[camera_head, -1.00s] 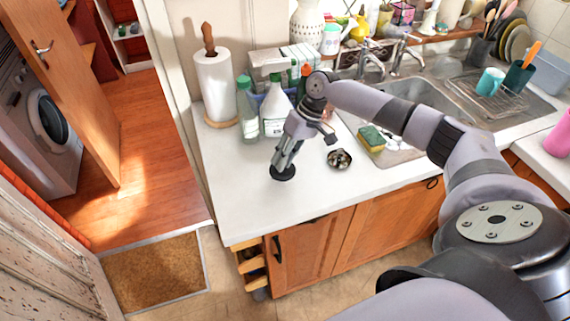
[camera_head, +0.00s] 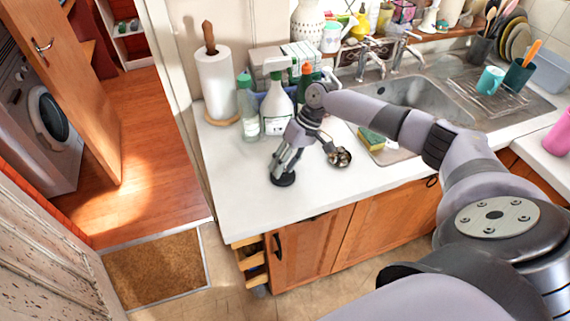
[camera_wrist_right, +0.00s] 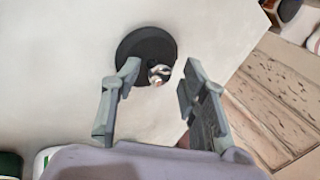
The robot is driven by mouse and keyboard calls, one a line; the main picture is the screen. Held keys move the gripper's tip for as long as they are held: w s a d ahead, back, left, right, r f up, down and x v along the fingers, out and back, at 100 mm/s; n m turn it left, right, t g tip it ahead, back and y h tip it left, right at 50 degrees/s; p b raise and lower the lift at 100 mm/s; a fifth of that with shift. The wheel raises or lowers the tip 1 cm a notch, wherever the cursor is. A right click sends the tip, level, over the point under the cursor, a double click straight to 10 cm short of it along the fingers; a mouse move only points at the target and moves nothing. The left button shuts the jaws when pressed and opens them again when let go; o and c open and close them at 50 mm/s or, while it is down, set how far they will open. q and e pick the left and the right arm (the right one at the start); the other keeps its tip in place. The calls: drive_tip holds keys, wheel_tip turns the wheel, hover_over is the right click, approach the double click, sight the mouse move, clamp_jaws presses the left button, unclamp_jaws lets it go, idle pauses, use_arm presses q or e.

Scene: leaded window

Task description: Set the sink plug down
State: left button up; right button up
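The sink plug (camera_head: 284,180) is a black disc lying flat on the white counter near its front edge. In the right wrist view the plug (camera_wrist_right: 141,47) shows with a shiny metal knob. My right gripper (camera_head: 281,169) points down just above it. In the right wrist view my right gripper (camera_wrist_right: 158,77) is open, with one finger on each side of the knob and gaps visible beside it. The left finger overlaps part of the disc in that view. My left gripper is not in view.
A metal scourer (camera_head: 339,157) sits right of the gripper, near a sponge (camera_head: 372,140) by the sink (camera_head: 415,92). Spray bottles (camera_head: 277,108) and a paper towel roll (camera_head: 217,85) stand behind. The counter's left front part (camera_head: 235,205) is clear.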

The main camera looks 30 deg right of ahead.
drive_tip(key=shift+d, duration=0.1)
drive_tip(key=b+v, duration=0.2)
drive_tip(key=v, duration=1)
drive_tip(key=shift+b, duration=0.35)
drive_tip(key=shift+s, duration=0.1)
